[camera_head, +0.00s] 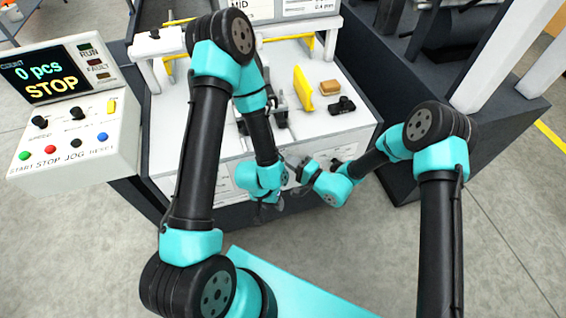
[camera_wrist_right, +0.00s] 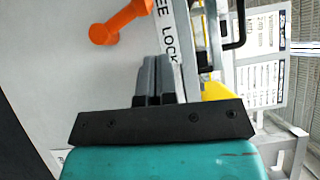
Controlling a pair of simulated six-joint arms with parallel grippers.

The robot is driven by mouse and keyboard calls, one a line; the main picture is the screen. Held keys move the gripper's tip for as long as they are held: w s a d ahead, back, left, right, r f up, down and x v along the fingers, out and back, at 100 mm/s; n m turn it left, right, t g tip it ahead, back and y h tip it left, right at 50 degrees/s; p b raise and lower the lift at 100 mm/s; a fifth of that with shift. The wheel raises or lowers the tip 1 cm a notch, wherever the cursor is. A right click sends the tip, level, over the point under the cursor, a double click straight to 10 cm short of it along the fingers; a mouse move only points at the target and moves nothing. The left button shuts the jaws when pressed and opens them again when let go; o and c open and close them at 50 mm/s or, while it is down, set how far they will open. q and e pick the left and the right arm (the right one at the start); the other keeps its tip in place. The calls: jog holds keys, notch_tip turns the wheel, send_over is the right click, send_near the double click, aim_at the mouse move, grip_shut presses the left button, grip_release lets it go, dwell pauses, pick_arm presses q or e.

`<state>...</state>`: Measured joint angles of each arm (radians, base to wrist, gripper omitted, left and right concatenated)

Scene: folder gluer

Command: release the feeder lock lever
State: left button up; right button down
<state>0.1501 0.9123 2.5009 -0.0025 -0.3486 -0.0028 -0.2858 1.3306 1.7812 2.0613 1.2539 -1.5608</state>
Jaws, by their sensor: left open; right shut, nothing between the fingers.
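An orange lever (camera_wrist_right: 125,20) with a round end shows at the top of the right wrist view, on a pale panel. A white strip beside it reads in part "EE LOCK" (camera_wrist_right: 168,35). My right gripper (camera_wrist_right: 155,60) is shut and empty, its fingertips beside the strip, below and right of the lever; contact cannot be told. In the head view my right gripper (camera_head: 303,165) is at the front of the white machine. My left gripper (camera_head: 268,210) hangs lower and to the left, open. I cannot make out the lever in the head view.
A control box (camera_head: 75,125) at left has knobs, coloured buttons and a screen reading "0 pcs STOP". A yellow plate (camera_head: 303,88), a tan block (camera_head: 329,88) and a small black part (camera_head: 342,106) are on the white machine top (camera_head: 345,125). My two arms are close together.

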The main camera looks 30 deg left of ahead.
jog(key=v, duration=0.9)
jog(key=shift+s+d+r, duration=0.15)
jog(key=shift+d, duration=0.25)
jog(key=s+d+f+n+g+h, duration=0.1)
jog(key=s+d+f+g+h, duration=0.35)
jog(key=s+d, duration=0.4)
jog(key=s+d+f+n+g+h, duration=0.1)
jog(key=s+d+f+g+h, duration=0.3)
jog(key=s+d, duration=0.45)
jog(key=w+d+t+h, duration=0.2)
jog(key=w+d, duration=0.1)
jog(key=d, duration=0.5)
jog(key=w+d+t+h, duration=0.3)
jog(key=d, duration=0.6)
jog(key=shift+w+d+f+m+h, duration=0.25)
jog(key=shift+f+m+h, duration=0.15)
jog(key=shift+f, duration=0.1)
jog(key=shift+t, duration=0.25)
